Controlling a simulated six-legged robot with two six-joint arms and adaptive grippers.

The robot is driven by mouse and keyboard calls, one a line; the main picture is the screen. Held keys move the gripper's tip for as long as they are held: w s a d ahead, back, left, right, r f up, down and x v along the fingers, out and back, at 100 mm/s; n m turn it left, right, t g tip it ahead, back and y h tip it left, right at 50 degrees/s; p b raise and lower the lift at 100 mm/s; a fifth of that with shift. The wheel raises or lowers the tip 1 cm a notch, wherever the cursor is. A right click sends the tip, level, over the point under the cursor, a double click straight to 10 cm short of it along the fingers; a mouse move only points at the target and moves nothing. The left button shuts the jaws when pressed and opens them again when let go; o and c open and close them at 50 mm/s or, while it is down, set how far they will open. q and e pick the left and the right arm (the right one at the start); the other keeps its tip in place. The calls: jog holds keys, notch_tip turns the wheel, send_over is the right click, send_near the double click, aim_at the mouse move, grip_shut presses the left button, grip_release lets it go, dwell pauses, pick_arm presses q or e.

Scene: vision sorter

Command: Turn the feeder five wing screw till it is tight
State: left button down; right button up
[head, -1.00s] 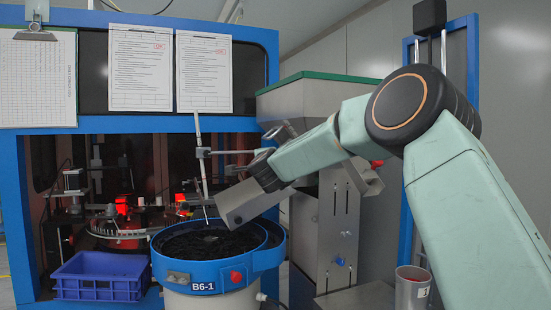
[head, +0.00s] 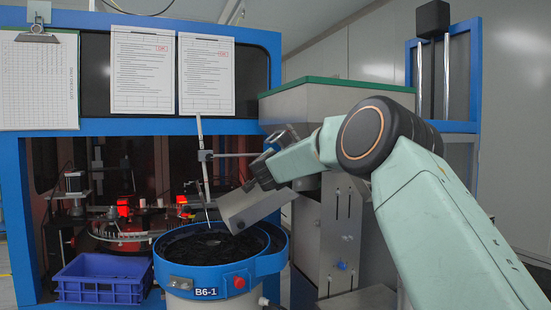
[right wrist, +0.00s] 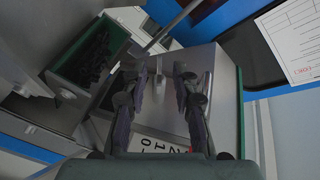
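A blue bowl feeder (head: 250,268) marked B6-1 holds dark parts, at the lower middle of the head view. A thin upright rod (head: 203,165) with a clamp (head: 204,155) and a cross rod stands over it. I cannot make out which part is the feeder five wing screw; a small blue knob (head: 342,265) sits on the grey hopper stand. My right gripper (head: 262,172) is by the metal chute, partly hidden by its own arm. My left gripper is not in view.
A grey hopper (head: 325,100) with a green rim stands behind my right arm. A slanted metal chute (head: 257,205) hangs above the bowl's right side. A blue crate (head: 98,290) is at the lower left. Papers (head: 142,75) hang on the blue machine frame.

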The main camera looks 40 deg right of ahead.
jog(key=shift+w+d+r+p, duration=0.1)
jog(key=shift+w+d+p, duration=0.2)
jog(key=shift+d, duration=0.25)
jog(key=shift+w+d+r+p, duration=0.1)
jog(key=shift+w+d+p, duration=0.1)
jog(key=shift+w+d, duration=0.25)
jog(key=shift+w+f, duration=0.15)
jog(key=shift+w, duration=0.1)
jog(key=shift+d, duration=0.1)
jog(key=shift+c, duration=0.2)
jog(key=shift+s, duration=0.15)
jog(key=c, duration=0.3)
grip_shut()
